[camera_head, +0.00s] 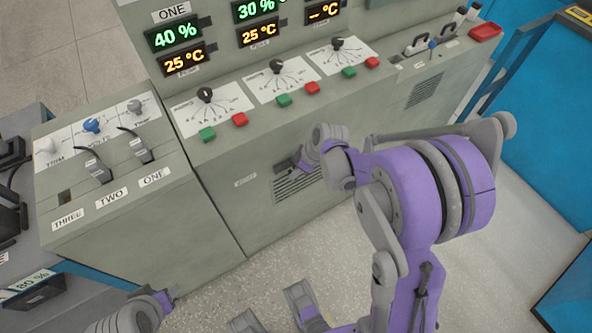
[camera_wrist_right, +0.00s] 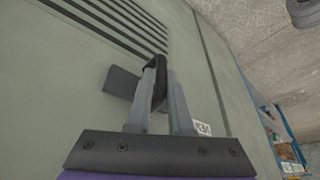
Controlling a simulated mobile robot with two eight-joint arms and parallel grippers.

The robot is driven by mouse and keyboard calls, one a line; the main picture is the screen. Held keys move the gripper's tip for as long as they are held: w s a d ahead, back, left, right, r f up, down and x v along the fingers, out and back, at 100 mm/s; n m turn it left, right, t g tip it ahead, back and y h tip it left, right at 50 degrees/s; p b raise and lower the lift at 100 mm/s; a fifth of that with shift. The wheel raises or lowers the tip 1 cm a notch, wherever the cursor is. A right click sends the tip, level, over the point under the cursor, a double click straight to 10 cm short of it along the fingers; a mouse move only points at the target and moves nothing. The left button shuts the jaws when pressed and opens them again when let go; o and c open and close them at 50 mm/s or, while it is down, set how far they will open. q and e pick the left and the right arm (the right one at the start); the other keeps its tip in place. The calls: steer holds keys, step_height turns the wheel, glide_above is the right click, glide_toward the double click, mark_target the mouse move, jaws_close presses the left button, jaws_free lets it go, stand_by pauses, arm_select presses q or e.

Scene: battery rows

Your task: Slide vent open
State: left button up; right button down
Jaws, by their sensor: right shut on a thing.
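The vent is a slatted opening (camera_head: 297,185) low in the front of the grey-green console. Its dark slats also show at the top of the right wrist view (camera_wrist_right: 118,20). A black handle (camera_wrist_right: 158,72) stands out from the panel below the slats, beside a dark grey plate (camera_wrist_right: 120,83). My right gripper (camera_head: 300,164) is at the vent's upper edge. In the right wrist view its two fingers (camera_wrist_right: 162,88) are shut on the handle, which partly hides between them. Only a grey and purple piece of my left arm shows at the lower left; no left fingertips can be made out.
Above the vent, the sloping console top (camera_head: 222,150) carries dials, green and red buttons and lit displays (camera_head: 174,36). A lower switch console (camera_head: 150,215) stands at the left. A small label (camera_wrist_right: 202,128) sits near the handle. The speckled floor in front is mostly clear.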

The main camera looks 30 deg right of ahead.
steer(key=d, duration=1.2)
steer(key=shift+w+d, duration=0.2)
steer(key=shift+w, duration=0.05)
steer(key=c, duration=0.8)
jaws_free()
steer(key=shift+c, duration=0.2)
steer(key=p+v, duration=0.1)
steer(key=v, duration=1)
steer(key=shift+p, duration=0.4)
